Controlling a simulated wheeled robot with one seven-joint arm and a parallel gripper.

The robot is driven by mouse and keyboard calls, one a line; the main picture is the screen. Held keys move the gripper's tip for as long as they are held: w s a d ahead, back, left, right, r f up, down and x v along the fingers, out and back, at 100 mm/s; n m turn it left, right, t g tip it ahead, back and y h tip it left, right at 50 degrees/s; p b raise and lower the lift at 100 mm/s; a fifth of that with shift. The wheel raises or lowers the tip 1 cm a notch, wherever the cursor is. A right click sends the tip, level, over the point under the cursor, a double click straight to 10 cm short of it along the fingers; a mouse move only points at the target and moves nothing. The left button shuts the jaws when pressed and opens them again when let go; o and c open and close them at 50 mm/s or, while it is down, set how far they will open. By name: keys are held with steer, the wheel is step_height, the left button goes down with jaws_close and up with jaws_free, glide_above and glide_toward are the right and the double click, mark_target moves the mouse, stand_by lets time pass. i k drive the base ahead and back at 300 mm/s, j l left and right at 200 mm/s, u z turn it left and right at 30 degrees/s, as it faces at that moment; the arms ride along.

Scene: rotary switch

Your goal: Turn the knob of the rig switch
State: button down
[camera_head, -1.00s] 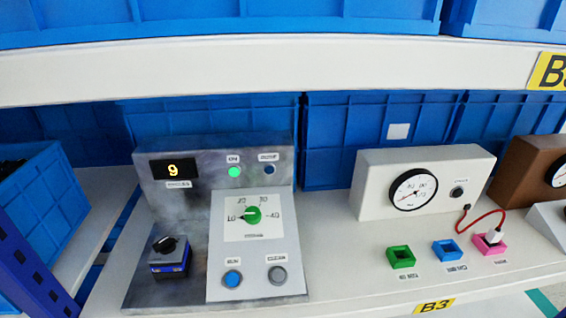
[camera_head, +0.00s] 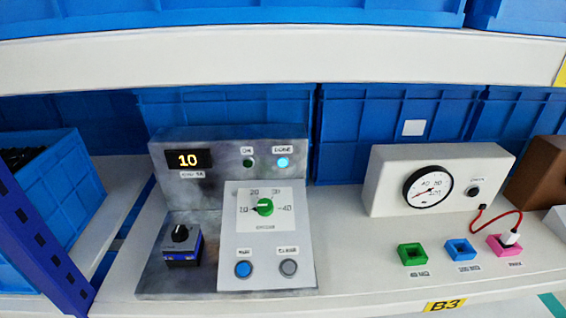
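The rig switch panel (camera_head: 206,215) stands on the shelf at centre left, with a grey metallic body. Its green knob (camera_head: 264,207) sits on a white dial plate marked 10, 20, 30 and 40, and its pointer appears to be toward 10. A black rotary knob (camera_head: 180,233) on a block with a blue band is at the panel's lower left. The display (camera_head: 188,160) reads 10. The right-hand lamp (camera_head: 283,162) glows light blue and the green lamp (camera_head: 249,163) is dark. My gripper is not in view.
A blue button (camera_head: 243,269) and a grey button (camera_head: 289,267) lie below the dial. A white gauge box (camera_head: 440,178) stands to the right, with green, blue and pink sockets and a red cable. A shelf beam (camera_head: 290,62) runs above; blue crates (camera_head: 380,130) stand behind.

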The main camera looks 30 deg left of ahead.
mark_target(180, 235)
steer(key=u, duration=1.3)
